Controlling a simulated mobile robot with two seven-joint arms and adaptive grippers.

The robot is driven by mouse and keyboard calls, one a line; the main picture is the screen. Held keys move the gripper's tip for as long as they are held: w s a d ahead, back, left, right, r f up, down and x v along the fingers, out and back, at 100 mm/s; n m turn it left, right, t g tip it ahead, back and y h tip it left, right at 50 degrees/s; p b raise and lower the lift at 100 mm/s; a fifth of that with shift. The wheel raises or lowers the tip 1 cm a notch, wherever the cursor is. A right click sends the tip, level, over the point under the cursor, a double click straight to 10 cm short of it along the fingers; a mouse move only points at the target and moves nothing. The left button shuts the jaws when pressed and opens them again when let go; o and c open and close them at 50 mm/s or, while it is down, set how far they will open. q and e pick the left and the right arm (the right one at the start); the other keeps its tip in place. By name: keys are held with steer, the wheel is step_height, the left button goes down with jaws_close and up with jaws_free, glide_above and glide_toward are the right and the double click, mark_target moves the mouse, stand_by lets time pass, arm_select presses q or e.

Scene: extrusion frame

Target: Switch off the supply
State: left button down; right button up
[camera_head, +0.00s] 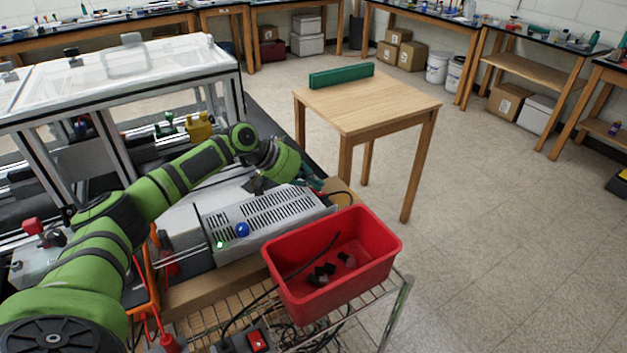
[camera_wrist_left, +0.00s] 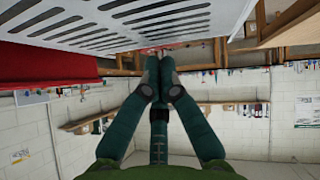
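The supply (camera_head: 262,218) is a grey metal box with slotted vents, a blue knob (camera_head: 242,229) and a small green light (camera_head: 220,244) on its near end. Its slotted casing (camera_wrist_left: 100,25) fills the top of the left wrist view. My left arm reaches over the box. My left gripper (camera_head: 315,186) is at the box's far right end; in the wrist view its teal fingers (camera_wrist_left: 158,72) come together at the tips with nothing seen between them. Whether they touch the box I cannot tell. A red rocker switch (camera_head: 257,341) sits on a dark block at the bottom. My right gripper does not show.
A red bin (camera_head: 375,265) with dark small pieces stands close beside the supply on a wire rack (camera_head: 398,305). Cables run below. A clear-topped framed enclosure (camera_head: 120,65) stands behind left. A wooden table (camera_head: 375,100) holds a green block; floor to the right is clear.

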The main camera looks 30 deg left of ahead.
arm_select(q)
steer(key=shift+s+d+f+y+p, duration=0.2)
steer(key=shift+f+y+p, duration=0.1)
steer(key=shift+y+p, duration=0.1)
steer(key=shift+w+a+f+b, duration=0.1)
steer(key=shift+w+a+b, duration=0.05)
steer(key=shift+b, duration=0.15)
steer(key=shift+w+a+b, duration=0.25)
steer(key=shift+a+b, duration=0.2)
steer(key=shift+b, duration=0.05)
steer(key=shift+a, duration=0.2)
steer(key=v, duration=1.2)
